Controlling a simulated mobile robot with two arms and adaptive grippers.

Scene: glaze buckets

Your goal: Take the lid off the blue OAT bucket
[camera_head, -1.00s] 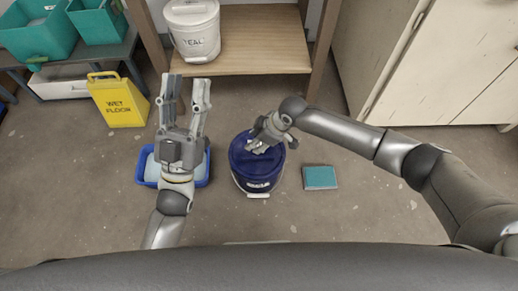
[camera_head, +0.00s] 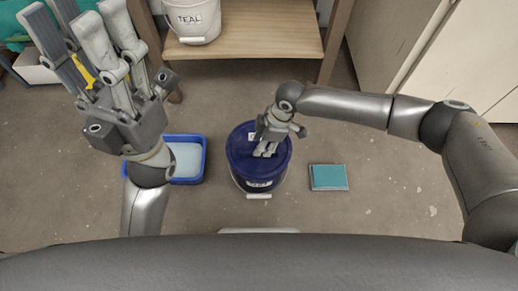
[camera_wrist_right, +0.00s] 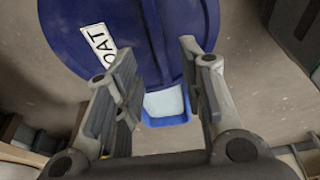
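The dark blue bucket (camera_head: 258,182) stands upright on the floor with its blue lid (camera_head: 240,154) on. A white label on the lid reads OAT in the right wrist view (camera_wrist_right: 98,44). My right gripper (camera_head: 265,150) is over the lid, pointing down. In the right wrist view its fingers (camera_wrist_right: 160,75) are spread, with the lid beyond them and nothing visibly held. Whether the fingertips touch the lid I cannot tell. My left gripper (camera_head: 80,22) is open and empty, raised at the upper left, close to the head camera.
A blue tray (camera_head: 204,158) with pale contents is left of the bucket. A teal-topped flat block (camera_head: 328,177) lies to its right. A white TEAL bucket (camera_head: 194,22) stands on a wooden shelf (camera_head: 265,35) behind. Cream cabinets (camera_head: 400,40) are at the right.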

